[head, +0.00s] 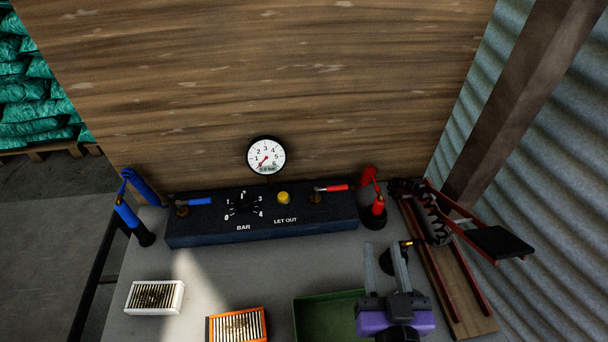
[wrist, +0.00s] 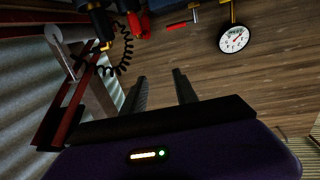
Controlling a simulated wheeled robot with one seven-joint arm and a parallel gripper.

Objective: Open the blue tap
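The blue tap (head: 200,201) is on the left of the dark control panel in the head view. Its blue lever lies sideways, pointing right from a brass body. My gripper (head: 386,250) is at the lower right of the head view, right of the panel and far from the blue tap. Its two fingers stand apart with nothing between them. The fingers also show in the wrist view (wrist: 161,88), where the blue tap is out of sight. The red tap (head: 331,188) sits at the panel's right end, its lever pointing right.
A round gauge (head: 266,156) stands behind the panel (head: 262,231), with a dial and a yellow button (head: 283,198) on it. A blue hose tool (head: 130,212) stands left. A red tool (head: 377,205), coiled hose, and red frame are right. Filters and a green tray (head: 312,318) lie in front.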

